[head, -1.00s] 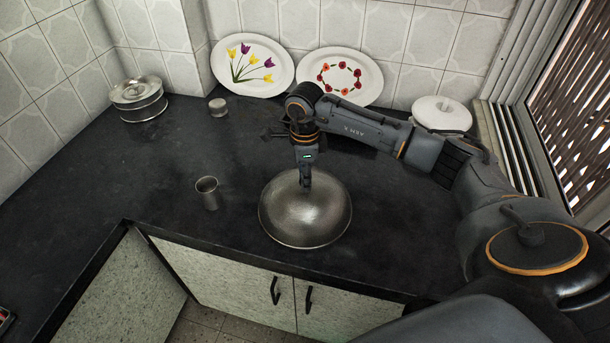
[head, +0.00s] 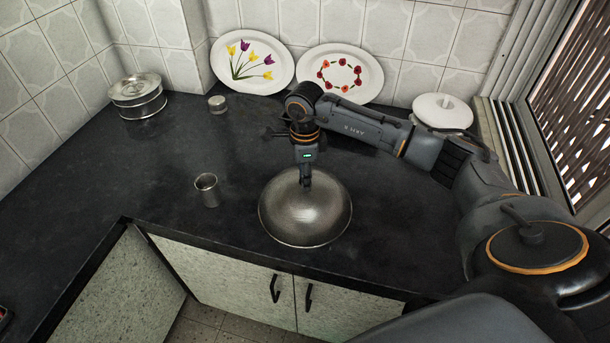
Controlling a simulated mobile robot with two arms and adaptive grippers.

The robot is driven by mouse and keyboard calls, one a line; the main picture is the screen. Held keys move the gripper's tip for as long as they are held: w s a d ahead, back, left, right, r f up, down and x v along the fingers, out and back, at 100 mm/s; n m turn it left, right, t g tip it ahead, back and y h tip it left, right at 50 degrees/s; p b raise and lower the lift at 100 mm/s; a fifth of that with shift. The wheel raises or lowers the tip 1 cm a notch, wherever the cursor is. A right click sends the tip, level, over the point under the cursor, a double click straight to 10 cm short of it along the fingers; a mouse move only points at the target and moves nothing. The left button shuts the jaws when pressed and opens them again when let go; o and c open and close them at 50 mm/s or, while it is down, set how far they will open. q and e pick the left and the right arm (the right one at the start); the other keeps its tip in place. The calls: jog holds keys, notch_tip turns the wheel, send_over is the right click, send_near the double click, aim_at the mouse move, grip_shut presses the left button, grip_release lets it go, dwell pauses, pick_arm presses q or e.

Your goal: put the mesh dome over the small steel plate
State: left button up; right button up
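The mesh dome (head: 305,218) is a rounded grey metal cover sitting rim-down on the dark counter near its front edge. My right gripper (head: 306,184) points straight down at the top of the dome, with its fingertips at the dome's crown. The fingers look close together there, but whether they grip a knob is too small to tell. The small steel plate is not visible; whether it lies under the dome cannot be seen. My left gripper is not in view.
A steel tumbler (head: 207,190) stands left of the dome. A small steel container (head: 217,104), a round lidded steel box (head: 138,97), two flowered plates (head: 252,64) (head: 343,76) and a white lidded dish (head: 442,112) stand farther back.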

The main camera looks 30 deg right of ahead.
jog(key=o, duration=0.4)
jog(key=shift+c, duration=0.2)
